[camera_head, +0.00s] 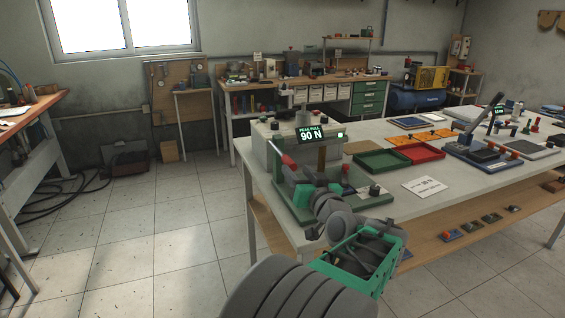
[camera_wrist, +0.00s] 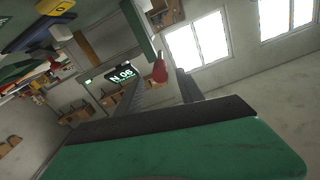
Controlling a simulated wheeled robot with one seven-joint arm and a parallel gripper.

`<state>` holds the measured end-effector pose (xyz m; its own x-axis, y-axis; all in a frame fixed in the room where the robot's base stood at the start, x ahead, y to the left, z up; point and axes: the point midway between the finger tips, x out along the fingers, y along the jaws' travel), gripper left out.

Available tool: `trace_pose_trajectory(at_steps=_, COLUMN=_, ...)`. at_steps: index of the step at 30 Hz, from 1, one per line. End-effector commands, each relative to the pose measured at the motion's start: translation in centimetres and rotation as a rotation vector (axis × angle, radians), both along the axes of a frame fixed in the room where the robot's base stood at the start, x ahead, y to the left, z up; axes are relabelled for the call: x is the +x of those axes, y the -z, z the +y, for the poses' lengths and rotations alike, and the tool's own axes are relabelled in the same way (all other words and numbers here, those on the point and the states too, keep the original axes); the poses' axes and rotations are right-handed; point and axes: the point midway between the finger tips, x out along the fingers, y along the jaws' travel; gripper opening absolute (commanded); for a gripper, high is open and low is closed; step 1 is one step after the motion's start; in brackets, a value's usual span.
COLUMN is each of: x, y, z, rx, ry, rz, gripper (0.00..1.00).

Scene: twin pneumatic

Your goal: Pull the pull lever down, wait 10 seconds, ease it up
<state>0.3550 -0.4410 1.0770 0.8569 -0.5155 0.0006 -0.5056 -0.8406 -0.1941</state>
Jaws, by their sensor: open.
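The pull lever has a red grip (camera_head: 284,160) and belongs to a test stand (camera_head: 290,200) with a green base at the table's near left end. Its grip slants and sits raised above the base. A display (camera_head: 313,136) on the stand reads "PEAK PULL 90 N". My gripper (camera_head: 318,196) is at the stand's front, low and to the right of the red grip. In the wrist view, my gripper (camera_wrist: 165,86) is open, with the red grip (camera_wrist: 159,71) beyond and roughly between its fingers. I see no contact; the exact gap cannot be told. The display (camera_wrist: 120,73) appears upside down there.
A green tray (camera_head: 382,161) and a red tray (camera_head: 420,152) lie right of the stand. A white card (camera_head: 425,187) lies near the table's front edge. More devices stand at the table's right.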

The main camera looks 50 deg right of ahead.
Motion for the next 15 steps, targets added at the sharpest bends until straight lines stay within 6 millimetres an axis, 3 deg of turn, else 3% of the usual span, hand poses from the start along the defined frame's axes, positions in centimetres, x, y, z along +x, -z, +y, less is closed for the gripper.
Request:
trace_pose_trajectory(at_steps=9, x=5.3, y=-0.1, z=-2.6, rx=0.002, ry=-0.009, rz=0.002, gripper=0.45)
trace_pose_trajectory(at_steps=15, x=6.0, y=0.0, z=-3.1, rx=0.0, ry=-0.005, rz=0.002, gripper=0.45)
